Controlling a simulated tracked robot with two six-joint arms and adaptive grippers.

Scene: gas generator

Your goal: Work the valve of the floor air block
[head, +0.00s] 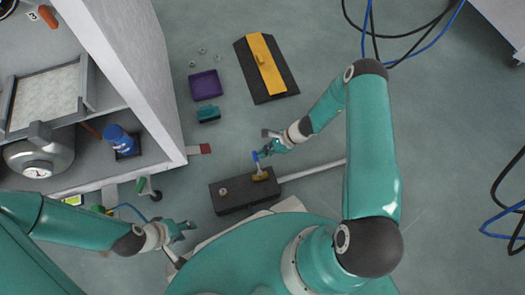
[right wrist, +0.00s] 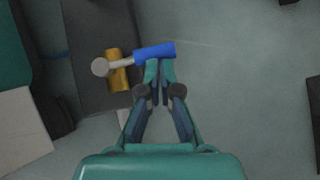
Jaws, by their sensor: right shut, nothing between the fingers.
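The floor air block (head: 235,200) is a dark box lying on the floor in front of my body. A brass valve (head: 261,176) with a blue handle (head: 257,159) sits near its right end. In the right wrist view the blue handle (right wrist: 155,52) lies just beyond the fingertips, and the brass body (right wrist: 117,70) is to its left. My right gripper (right wrist: 160,66) is shut and empty, its tips touching or very close to the handle; I cannot tell which. In the head view, my left gripper (head: 188,231) appears open and empty, left of the block.
A pale pipe (head: 312,169) runs right from the block. A shelf unit (head: 150,95) stands at left, with a red tag (head: 199,149) at its foot. A purple tray (head: 206,85), a teal box (head: 208,114) and a black-yellow plate (head: 266,68) lie beyond. Cables lie at upper and far right.

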